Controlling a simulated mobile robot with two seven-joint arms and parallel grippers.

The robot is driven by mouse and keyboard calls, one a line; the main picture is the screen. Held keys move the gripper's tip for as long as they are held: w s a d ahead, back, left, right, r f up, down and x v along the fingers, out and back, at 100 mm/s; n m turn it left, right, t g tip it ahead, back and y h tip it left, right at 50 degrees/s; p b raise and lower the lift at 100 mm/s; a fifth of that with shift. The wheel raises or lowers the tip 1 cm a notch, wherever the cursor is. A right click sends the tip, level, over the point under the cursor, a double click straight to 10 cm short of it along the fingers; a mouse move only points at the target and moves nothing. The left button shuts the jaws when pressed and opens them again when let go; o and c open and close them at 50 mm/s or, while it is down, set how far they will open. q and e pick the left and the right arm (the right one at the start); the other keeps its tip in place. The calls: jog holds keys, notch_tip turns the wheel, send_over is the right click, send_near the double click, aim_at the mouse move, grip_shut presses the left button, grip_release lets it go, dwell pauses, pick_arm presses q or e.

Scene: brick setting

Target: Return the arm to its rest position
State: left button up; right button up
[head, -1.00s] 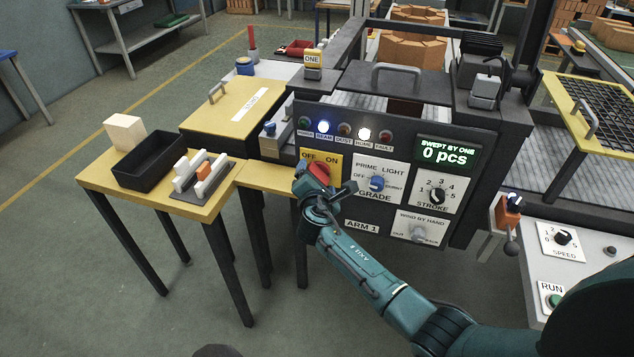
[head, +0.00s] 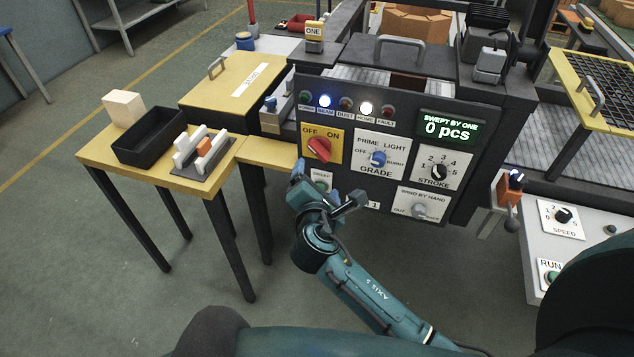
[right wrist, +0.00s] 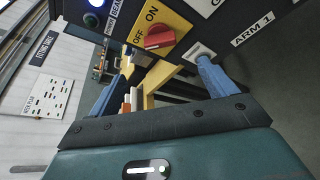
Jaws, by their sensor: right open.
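My right gripper (head: 315,183) is open and empty, in front of the lower left part of the dark control panel. In the head view it stands just below the red OFF/ON knob (head: 319,149), apart from it. The gripper partly covers a small plate under the knob. In the right wrist view the blue fingers of the right gripper (right wrist: 155,82) are spread wide with nothing between them. The red knob (right wrist: 159,37) shows beyond the fingertips. My left gripper is not in view.
The panel also bears a blue GRADE knob (head: 377,158), a black STROKE knob (head: 438,171) and a display reading 0 pcs (head: 449,130). Left stands a yellow table (head: 97,158) with a black tray (head: 150,158). Open floor lies below the panel and table.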

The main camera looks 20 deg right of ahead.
dwell(0.4)
jog(key=s+f+m+g+y, duration=0.2)
jog(key=s+f+m+y, duration=0.1)
jog(key=s+f+m, duration=0.4)
jog(key=s+f+m+g+y, duration=0.2)
jog(key=s+f+m+y, duration=0.2)
jog(key=s+f+m, duration=0.4)
jog(key=s+m, duration=0.5)
jog(key=s, duration=0.2)
jog(key=shift+s+d+f, duration=0.2)
jog(key=shift+s+d, duration=0.1)
jog(key=shift+d, duration=0.1)
